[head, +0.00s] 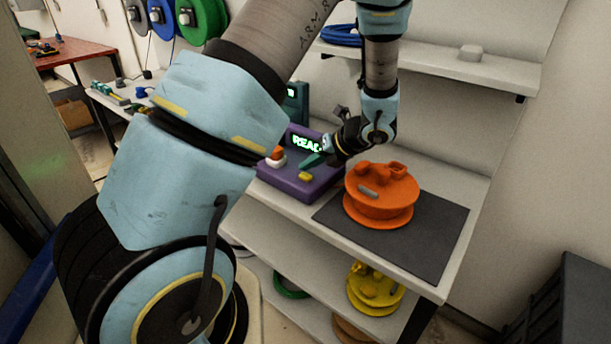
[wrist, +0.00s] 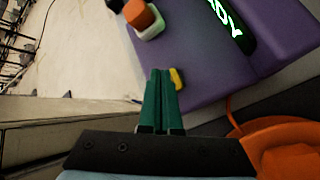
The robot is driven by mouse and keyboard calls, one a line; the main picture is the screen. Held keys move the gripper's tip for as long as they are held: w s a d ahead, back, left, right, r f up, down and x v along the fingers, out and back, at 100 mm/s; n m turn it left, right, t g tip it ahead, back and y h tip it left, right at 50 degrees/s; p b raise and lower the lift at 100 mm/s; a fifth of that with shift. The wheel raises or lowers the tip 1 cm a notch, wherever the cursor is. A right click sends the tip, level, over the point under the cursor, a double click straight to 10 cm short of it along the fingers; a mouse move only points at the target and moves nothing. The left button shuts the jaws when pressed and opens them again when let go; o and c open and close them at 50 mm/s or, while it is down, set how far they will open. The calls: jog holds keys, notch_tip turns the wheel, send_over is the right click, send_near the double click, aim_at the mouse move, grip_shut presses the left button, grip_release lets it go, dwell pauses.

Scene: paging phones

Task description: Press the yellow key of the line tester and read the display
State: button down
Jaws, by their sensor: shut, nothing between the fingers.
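The purple line tester (head: 287,180) sits on the shelf top left of a dark mat. Its display (head: 306,142) shows green letters starting "REA", the rest hidden by my gripper; in the wrist view the display (wrist: 232,18) ends in "DY", so it reads READY. The yellow key (head: 305,177) lies on the tester's near part; it also shows in the wrist view (wrist: 177,78). My gripper (head: 308,162), with green fingers, is shut and empty. Its fingertips (wrist: 161,72) appear just beside the yellow key in the wrist view. I cannot tell whether they touch it.
An orange-and-white knob (head: 276,156) stands on the tester's left part. A wall shelf (head: 440,66) runs behind. A yellow unit (head: 375,290) sits on the lower shelf.

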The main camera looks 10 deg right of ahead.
aim_at(309, 177)
jog(key=shift+f, duration=0.1)
dwell(0.5)
jog(key=shift+f, duration=0.3)
jog(key=shift+f+b, duration=0.3)
jog(key=shift+f, duration=0.2)
dwell(0.6)
jog(key=shift+r, duration=0.1)
jog(key=shift+r+p, duration=0.85)
jog(key=shift+p, duration=0.1)
notch_tip(309, 177, up, 5)
jog(key=p, duration=0.4)
jog(key=shift+p, duration=0.4)
dwell(0.3)
